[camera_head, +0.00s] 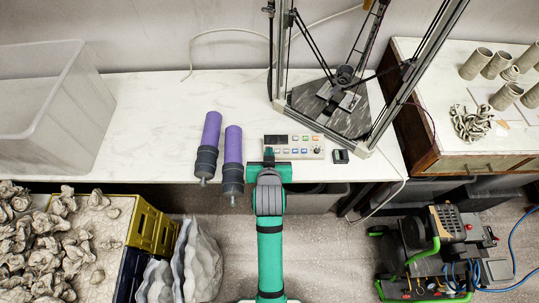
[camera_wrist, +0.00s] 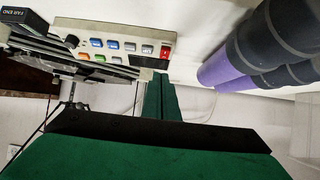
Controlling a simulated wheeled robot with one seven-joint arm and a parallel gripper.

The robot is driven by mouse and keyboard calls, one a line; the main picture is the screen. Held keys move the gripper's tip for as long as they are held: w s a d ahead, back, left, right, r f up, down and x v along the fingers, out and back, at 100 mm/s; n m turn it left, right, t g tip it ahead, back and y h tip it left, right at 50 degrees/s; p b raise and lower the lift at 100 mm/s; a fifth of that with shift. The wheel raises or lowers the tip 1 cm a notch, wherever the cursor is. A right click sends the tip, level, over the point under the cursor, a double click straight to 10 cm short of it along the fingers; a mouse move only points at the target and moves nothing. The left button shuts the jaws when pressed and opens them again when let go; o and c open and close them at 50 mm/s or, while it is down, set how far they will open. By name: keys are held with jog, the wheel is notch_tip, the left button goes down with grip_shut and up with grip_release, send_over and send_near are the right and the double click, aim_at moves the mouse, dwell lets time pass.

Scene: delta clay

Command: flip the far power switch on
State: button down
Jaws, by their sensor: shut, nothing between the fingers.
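A pale control panel (camera_head: 311,153) lies on the white table in front of the printer frame. It has a dark screen and several coloured buttons. The panel also shows in the wrist view (camera_wrist: 112,29), with a red rocker switch (camera_wrist: 165,52) at its right end. I cannot tell which way the rocker is set. A small black box (camera_head: 340,156) sits right of the panel; a dark block in the wrist view (camera_wrist: 15,14) reads "FAR END". My gripper (camera_head: 268,152) is shut and empty at the panel's left end. Its green fingertips (camera_wrist: 160,78) point close to the red rocker; contact is unclear.
Two purple rollers with dark grips (camera_head: 210,135) (camera_head: 233,145) lie just left of my gripper. A tall printer frame (camera_head: 282,60) stands behind the panel. A clear bin (camera_head: 50,105) is at the left. The table between bin and rollers is free.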

jog(key=f, duration=0.1)
jog(key=w+f, duration=0.1)
jog(key=f, duration=0.1)
jog(key=shift+w+a+f, duration=0.2)
jog(key=shift+w+a, duration=0.05)
jog(key=shift+a, duration=0.1)
jog(key=shift+d+f, duration=0.15)
jog(key=shift+f, duration=0.45)
jog(key=shift+f, duration=0.1)
jog(key=shift+f, duration=0.4)
jog(key=shift+w, duration=0.1)
jog(key=shift+r, duration=0.15)
jog(key=shift+w+r, duration=0.1)
jog(key=shift+r, duration=0.55)
jog(key=shift+d, duration=0.1)
